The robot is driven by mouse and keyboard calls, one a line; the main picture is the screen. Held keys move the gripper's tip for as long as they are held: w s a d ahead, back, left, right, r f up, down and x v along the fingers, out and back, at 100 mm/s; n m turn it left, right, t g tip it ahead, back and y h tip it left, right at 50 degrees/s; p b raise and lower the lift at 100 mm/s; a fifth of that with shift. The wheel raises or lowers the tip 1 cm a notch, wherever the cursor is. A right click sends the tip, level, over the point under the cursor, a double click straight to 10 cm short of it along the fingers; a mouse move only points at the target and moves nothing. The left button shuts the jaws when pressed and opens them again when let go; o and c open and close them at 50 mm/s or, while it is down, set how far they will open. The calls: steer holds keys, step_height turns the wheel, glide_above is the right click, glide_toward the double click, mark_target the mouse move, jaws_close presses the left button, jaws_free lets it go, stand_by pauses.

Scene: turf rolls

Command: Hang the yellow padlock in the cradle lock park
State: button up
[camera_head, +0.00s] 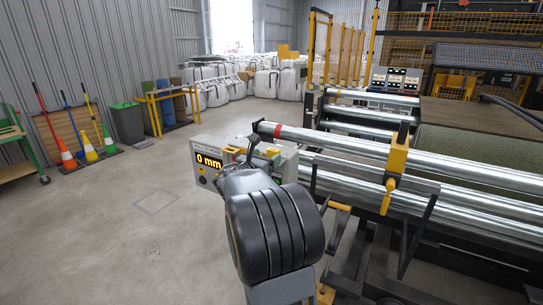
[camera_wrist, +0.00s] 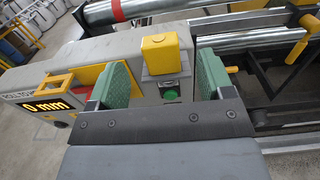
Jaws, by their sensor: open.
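In the wrist view a yellow block (camera_wrist: 160,54), which looks like the yellow padlock, sits at the top of a grey control box (camera_wrist: 138,50). Its shackle cannot be made out. My gripper (camera_wrist: 163,78) is open, with one green pad on each side of the space below the block. The pads appear apart from it, and nothing is held. A yellow open-topped bracket (camera_wrist: 57,85) is on the box at the left; I cannot tell whether it is the cradle lock park. In the head view my arm hides the gripper and part of the box (camera_head: 207,163).
A green button (camera_wrist: 170,94) shows between the pads. The box display (camera_head: 209,161) reads 0 mm. Long steel rollers (camera_head: 400,175) and a yellow-handled bracket (camera_head: 397,160) stand to the right. Open concrete floor (camera_head: 110,220) lies left.

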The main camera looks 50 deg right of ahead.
steer(key=v, duration=0.8)
steer(key=shift+a+b, duration=0.35)
steer(key=s+a+f+m+g+y+p, duration=0.1)
steer(key=s+a+f+m+g+y, duration=0.1)
steer(key=s+a+f+m+y, duration=0.3)
steer(key=s+a+f+m+g+y, duration=0.2)
steer(key=s+f+m+y, duration=0.1)
steer(key=f+m, duration=0.45)
steer(key=s+a+r+m+t+y+p, duration=0.1)
steer(key=a+m+y, duration=0.3)
steer(key=a, duration=0.5)
steer(key=s+a+r+m+t+y+p, duration=0.1)
steer(key=s+a+m+t+y+p, duration=0.1)
steer(key=a, duration=0.8)
steer(key=shift+s+a+r+m+y+p, duration=0.15)
steer(key=shift+s+r+m+y+p, duration=0.3)
steer(key=shift+s+m+y, duration=1.05)
steer(key=shift+w+n+y, duration=0.2)
steer(key=shift+n+y, duration=0.1)
steer(key=shift+n, duration=0.15)
